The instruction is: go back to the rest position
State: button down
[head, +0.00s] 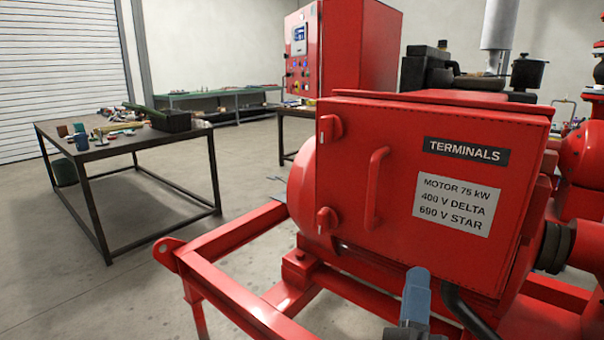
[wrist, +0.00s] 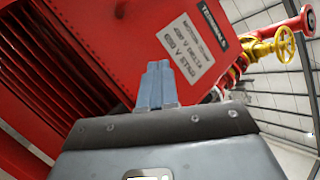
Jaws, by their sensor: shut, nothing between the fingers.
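My gripper (head: 417,283) is at the bottom of the head view, in front of the lower edge of the red terminal box (head: 345,185). Its blue-grey fingers point up and are empty. In the wrist view the fingers (wrist: 158,70) are together, with the red box (wrist: 110,40) behind them. The box door is closed against its frame, with a red handle (head: 375,188) and two red latches at its left side. I cannot tell the exact gap between the fingertips and the box.
A red skid frame (head: 235,304) runs along the floor below the box. A dark cable (head: 465,312) hangs under the box, right of my gripper. A workbench (head: 80,150) with tools stands at left. Open floor lies between bench and skid. A yellow valve wheel (wrist: 286,46) shows in the wrist view.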

jog(key=s+d+f+n+g+y, duration=0.1)
jog(key=s+d+f+n+y, duration=0.2)
jog(key=s+n, duration=0.4)
jog(key=s+d+f+n+g+y, duration=0.1)
jog(key=s+d+f+n+y, duration=0.2)
jog(key=s+n, duration=0.4)
jog(key=s+d+f+n+g+y, duration=0.1)
jog(key=s+d+f+n+y, duration=0.2)
jog(key=s+n, duration=0.4)
jog(key=s+a+r+n+g+p, duration=0.1)
jog(key=s+n+g, duration=0.1)
jog(key=s, duration=0.6)
jog(key=s+a+r+n+g+p, duration=0.1)
jog(key=s+g, duration=0.3)
jog(key=s, duration=0.5)
jog(key=shift+s+a+r+n+h+p, duration=0.15)
jog(key=shift+s+a+n+h+p, duration=0.15)
jog(key=shift+a+n+p, duration=0.35)
jog(key=c, duration=1.8)
grip_release()
jog(key=shift+a, duration=0.15)
